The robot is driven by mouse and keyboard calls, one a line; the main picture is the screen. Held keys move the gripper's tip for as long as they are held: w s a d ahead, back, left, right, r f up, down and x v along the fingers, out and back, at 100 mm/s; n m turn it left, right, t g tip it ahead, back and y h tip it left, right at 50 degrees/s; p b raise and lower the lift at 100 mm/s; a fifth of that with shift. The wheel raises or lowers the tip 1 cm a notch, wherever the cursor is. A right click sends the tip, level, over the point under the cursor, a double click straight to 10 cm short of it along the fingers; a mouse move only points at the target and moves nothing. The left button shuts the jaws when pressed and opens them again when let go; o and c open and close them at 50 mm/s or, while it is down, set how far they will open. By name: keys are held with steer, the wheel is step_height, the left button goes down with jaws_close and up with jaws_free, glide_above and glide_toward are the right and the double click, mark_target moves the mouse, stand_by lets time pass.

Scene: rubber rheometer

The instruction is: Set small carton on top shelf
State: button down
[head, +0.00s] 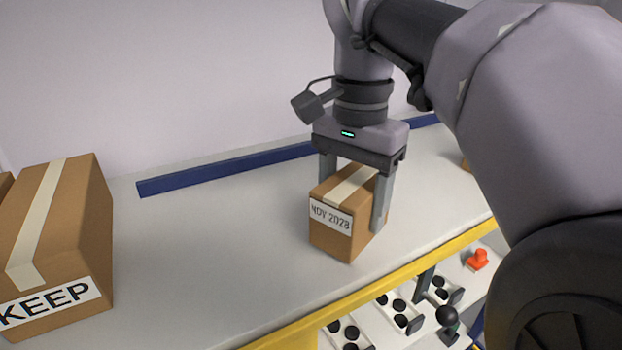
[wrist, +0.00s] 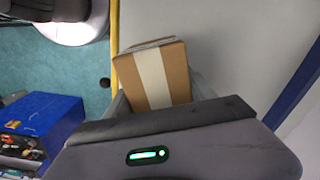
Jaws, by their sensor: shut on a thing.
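The small carton (head: 345,222) is brown with a pale tape strip and a white label reading "NOV 2028". It is upright at the top shelf (head: 215,255), near the yellow front edge. My gripper (head: 354,200) points down with its fingers on two sides of the carton, shut on it. I cannot tell whether the carton's base touches the shelf. In the wrist view the carton's taped top (wrist: 155,80) shows between the fingers, which are mostly hidden by my gripper's body.
A larger carton labelled "KEEP" (head: 88,230) stands at the left. A blue rail (head: 225,169) runs along the back. A lower shelf holds an orange-red object (head: 477,259). A blue bin (wrist: 40,122) is on the floor.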

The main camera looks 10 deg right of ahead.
steer(key=shift+w+f, duration=0.2)
steer(key=shift+w, duration=0.15)
steer(key=shift+f, duration=0.1)
steer(key=shift+c, duration=1.6)
jaws_free()
steer(key=shift+s, duration=0.1)
step_height(320, 180, up, 12)
steer(key=p, duration=0.6)
steer(key=shift+r, duration=0.2)
steer(key=shift+f, duration=0.1)
